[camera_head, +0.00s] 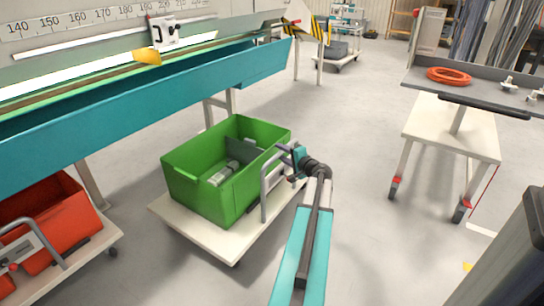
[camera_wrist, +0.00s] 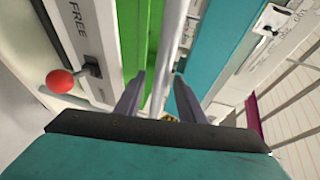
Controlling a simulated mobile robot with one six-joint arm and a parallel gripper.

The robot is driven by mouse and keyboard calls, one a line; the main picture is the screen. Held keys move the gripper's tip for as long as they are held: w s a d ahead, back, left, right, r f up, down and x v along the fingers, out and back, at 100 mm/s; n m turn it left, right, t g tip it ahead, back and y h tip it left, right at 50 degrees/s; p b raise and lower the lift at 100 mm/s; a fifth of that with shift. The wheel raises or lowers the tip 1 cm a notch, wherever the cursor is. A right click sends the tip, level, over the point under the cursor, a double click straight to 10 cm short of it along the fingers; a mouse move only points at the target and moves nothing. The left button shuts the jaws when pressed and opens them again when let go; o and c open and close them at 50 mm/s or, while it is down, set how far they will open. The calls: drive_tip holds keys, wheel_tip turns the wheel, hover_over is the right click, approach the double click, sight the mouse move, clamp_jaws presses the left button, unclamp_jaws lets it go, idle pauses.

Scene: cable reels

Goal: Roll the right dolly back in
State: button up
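The right dolly (camera_head: 212,243) is a low white platform on castors, standing out on the floor in front of the teal bench. It carries a green crate (camera_head: 193,196) with grey items inside. A grey tubular handle (camera_head: 265,198) rises at its right end. My gripper (camera_head: 293,161) is at the top of this handle. In the wrist view the handle bar (camera_wrist: 172,45) passes between the two fingers of my gripper (camera_wrist: 160,88); the fingers look apart, with a gap beside the bar. A red knob (camera_wrist: 60,82) sits beside a plate marked FREE.
A left dolly (camera_head: 72,262) with a red crate (camera_head: 58,225) stands at the lower left. The teal bench (camera_head: 150,95) runs along the left above the floor. A white wheeled cart (camera_head: 450,125) stands at the right. The floor between is clear.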

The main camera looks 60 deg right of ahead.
drive_tip(key=shift+b+x, duration=0.5)
drive_tip(key=shift+x, duration=1.8)
drive_tip(key=shift+c, duration=0.5)
clamp_jaws()
